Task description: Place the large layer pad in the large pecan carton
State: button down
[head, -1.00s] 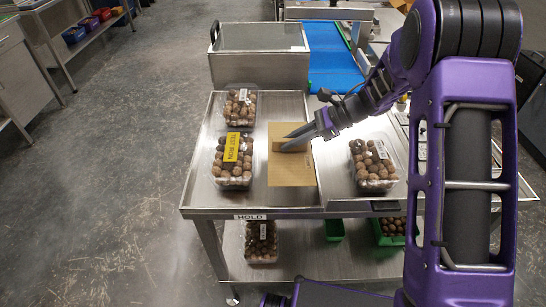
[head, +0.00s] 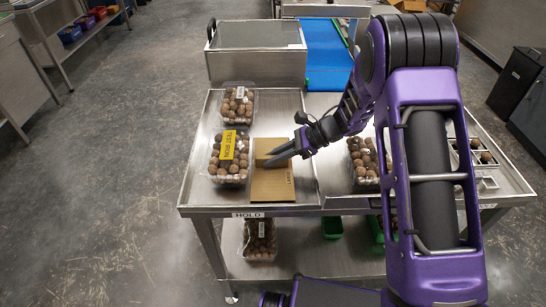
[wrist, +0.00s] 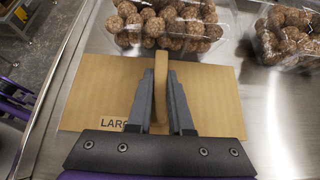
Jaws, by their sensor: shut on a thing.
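The large layer pad (head: 272,188) is a flat brown cardboard sheet over the front middle of the steel table. In the wrist view the pad (wrist: 90,85) bears partly hidden lettering starting "LARG". My gripper (head: 267,160) is shut on the pad's raised cardboard tab, which stands between the fingers in the wrist view (wrist: 160,68). I cannot tell whether the pad touches the table or hangs just above it. I cannot make out which thing is the large pecan carton; part of a brown box (head: 408,5) shows at the top edge.
Clear clamshells of brown nuts stand left of the pad: one with a yellow label (head: 228,150), one behind it (head: 237,103). Another (head: 362,165) is right, partly behind my arm. A metal bin (head: 256,55) and a blue conveyor (head: 328,55) are behind. The lower shelf holds another clamshell (head: 259,238).

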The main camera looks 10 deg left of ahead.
jog(key=shift+f, duration=0.15)
jog(key=c, duration=0.8)
grip_release()
